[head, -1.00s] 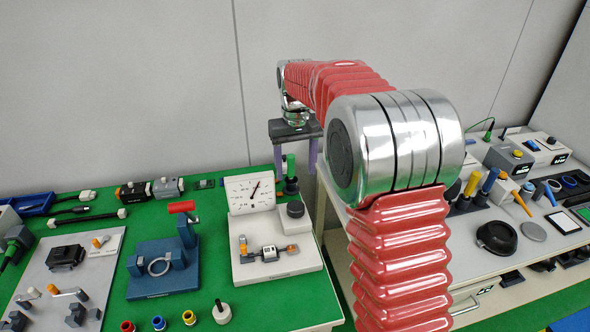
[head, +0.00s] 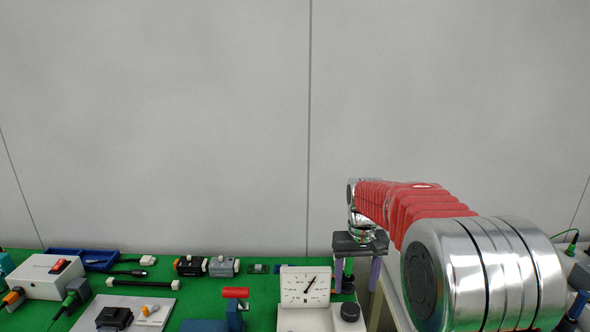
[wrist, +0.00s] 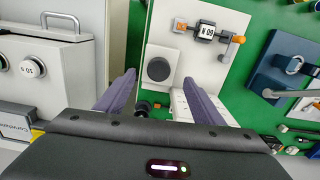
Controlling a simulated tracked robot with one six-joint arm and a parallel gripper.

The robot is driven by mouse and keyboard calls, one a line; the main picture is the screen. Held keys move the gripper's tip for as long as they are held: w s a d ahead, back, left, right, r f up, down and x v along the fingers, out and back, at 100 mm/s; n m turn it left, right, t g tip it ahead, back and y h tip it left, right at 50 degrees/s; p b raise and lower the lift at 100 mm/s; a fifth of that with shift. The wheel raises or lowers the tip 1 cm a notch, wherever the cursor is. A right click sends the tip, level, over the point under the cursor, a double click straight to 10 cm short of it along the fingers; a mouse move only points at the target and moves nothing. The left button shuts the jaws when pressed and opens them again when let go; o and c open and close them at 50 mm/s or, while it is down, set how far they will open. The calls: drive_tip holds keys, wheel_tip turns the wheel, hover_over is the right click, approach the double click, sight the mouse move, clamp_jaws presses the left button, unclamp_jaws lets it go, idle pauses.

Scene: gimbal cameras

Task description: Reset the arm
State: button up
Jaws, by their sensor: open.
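My gripper (head: 358,270) hangs from my red-sleeved arm at the right of the head view, its two purple-grey fingers pointing down. In the wrist view my gripper (wrist: 158,97) shows its two fingers spread apart with nothing between them. Past the fingertips lies a white gauge stand with a round dark knob (wrist: 159,69), which is apart from the fingers. In the head view the gripper is just right of the white dial gauge (head: 305,286), near the edge of the green bench.
The green bench top (head: 261,290) carries a white box with a red switch (head: 59,267), a blue tray (head: 82,258), a black connector block (head: 190,265) and a red-handled clamp (head: 235,300). A drawer unit (wrist: 50,70) stands left in the wrist view. A bare wall rises behind.

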drive_tip(key=s+r+t, duration=0.2)
drive_tip(key=s, duration=0.8)
drive_tip(key=s+r+t, duration=0.1)
drive_tip(key=s+r, duration=0.2)
drive_tip(key=s, duration=0.7)
drive_tip(key=s+r+t, duration=0.2)
drive_tip(key=s+r, duration=0.1)
drive_tip(key=s, duration=0.8)
drive_tip(key=shift+a+r+t, duration=0.15)
drive_tip(key=shift+r+t, duration=0.1)
drive_tip(key=shift+t, duration=0.05)
drive_tip(key=shift+f, duration=0.1)
idle(1.2)
